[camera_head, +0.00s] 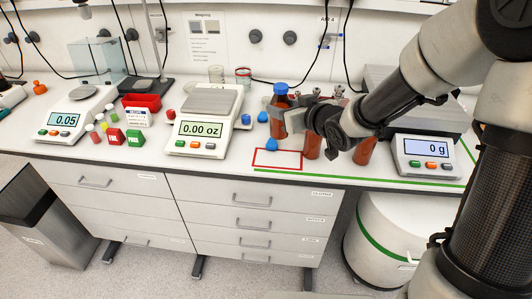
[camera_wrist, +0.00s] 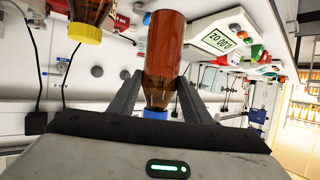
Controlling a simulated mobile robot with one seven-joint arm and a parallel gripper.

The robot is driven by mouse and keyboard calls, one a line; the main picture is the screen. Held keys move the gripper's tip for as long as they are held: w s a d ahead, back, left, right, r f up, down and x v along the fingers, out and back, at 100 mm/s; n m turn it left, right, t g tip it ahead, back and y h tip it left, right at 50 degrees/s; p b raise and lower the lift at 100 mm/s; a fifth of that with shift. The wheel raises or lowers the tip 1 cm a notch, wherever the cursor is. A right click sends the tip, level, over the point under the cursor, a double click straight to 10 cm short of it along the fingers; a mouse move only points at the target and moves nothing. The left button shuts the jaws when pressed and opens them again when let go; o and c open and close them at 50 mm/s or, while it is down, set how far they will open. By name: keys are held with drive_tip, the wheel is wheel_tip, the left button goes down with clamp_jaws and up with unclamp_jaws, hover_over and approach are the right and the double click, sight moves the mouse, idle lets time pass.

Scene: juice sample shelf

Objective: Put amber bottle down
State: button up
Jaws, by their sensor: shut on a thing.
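The amber bottle (camera_head: 280,102) with a blue cap is upright at the middle of the bench in the head view. My gripper (camera_head: 287,121) is shut on it from the right. In the wrist view, the bottle (camera_wrist: 166,45) stands between the two fingers (camera_wrist: 160,98), its blue cap toward the palm. I cannot tell whether its base touches the bench. A red-outlined rectangle (camera_head: 277,166) lies on the bench in front of it, near the front edge. My arm hides part of the bench to the right.
Two other amber bottles (camera_head: 312,147) (camera_head: 364,152) stand close to the right, partly behind my arm. A scale (camera_head: 199,129) reading 0.00 oz stands left; another scale (camera_head: 427,148) stands right. A small blue object (camera_head: 273,143) is just behind the rectangle. A green line (camera_head: 340,179) runs along the front edge.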

sight(284, 137)
wheel_tip(284, 137, down, 10)
drive_tip(key=shift+r+b, duration=0.15)
drive_tip(key=shift+b, duration=0.75)
drive_tip(key=shift+f, duration=0.25)
drive_tip(key=o, duration=1.3)
drive_tip(key=shift+c, duration=0.2)
